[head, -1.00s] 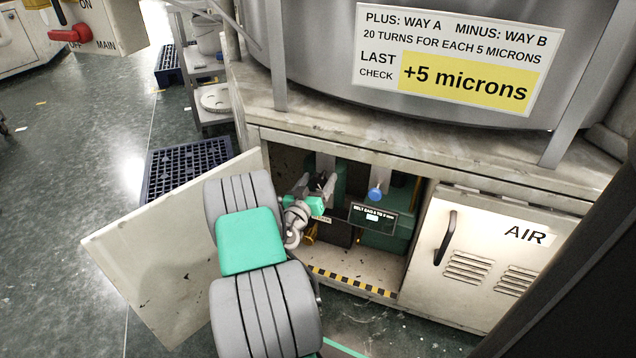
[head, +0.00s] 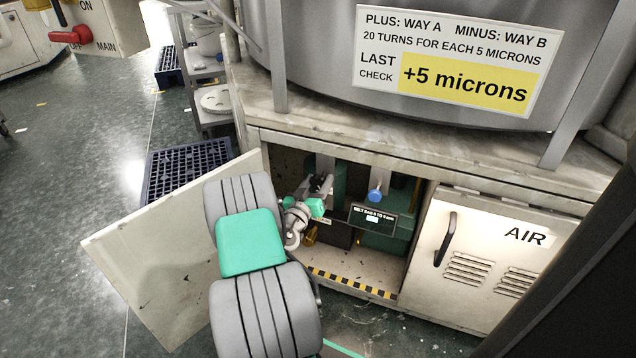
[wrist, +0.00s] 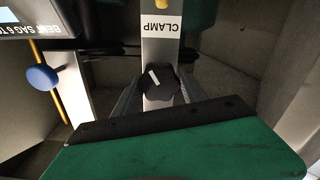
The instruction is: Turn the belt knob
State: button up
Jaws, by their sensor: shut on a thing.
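A black lobed knob (wrist: 160,86) with a white mark sits on a pale post under a CLAMP label, upside down in the wrist view. My gripper (wrist: 158,92) is shut on this black knob, one finger on each side. In the head view my gripper (head: 322,183) reaches into the open cabinet, and the knob is mostly hidden by it. A blue knob (head: 376,194) stands to its right above a small display panel marked BELT SAG (head: 373,217). The blue knob also shows at the left of the wrist view (wrist: 42,77), apart from my gripper.
The cabinet door (head: 165,255) stands open at the left. A closed AIR door (head: 490,262) with a black handle is on the right. A yellow-black strip (head: 350,283) edges the cabinet floor. A sign (head: 455,60) above reads +5 microns, plus way A, minus way B.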

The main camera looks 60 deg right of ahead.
jog(key=shift+n, duration=0.3)
jog(key=n, duration=0.3)
jog(key=shift+w+n+p, duration=0.1)
jog(key=shift+n+p, duration=0.3)
jog(key=n+p, duration=0.1)
jog(key=n, duration=0.3)
jog(key=n+p, duration=0.2)
jog(key=n, duration=0.3)
jog(key=shift+f, duration=0.15)
jog(key=shift+f+n+p, duration=0.15)
jog(key=shift+n+p, duration=0.5)
jog(key=shift+n, duration=1.45)
jog(key=o, duration=1.4)
jog(key=shift+c, duration=0.2)
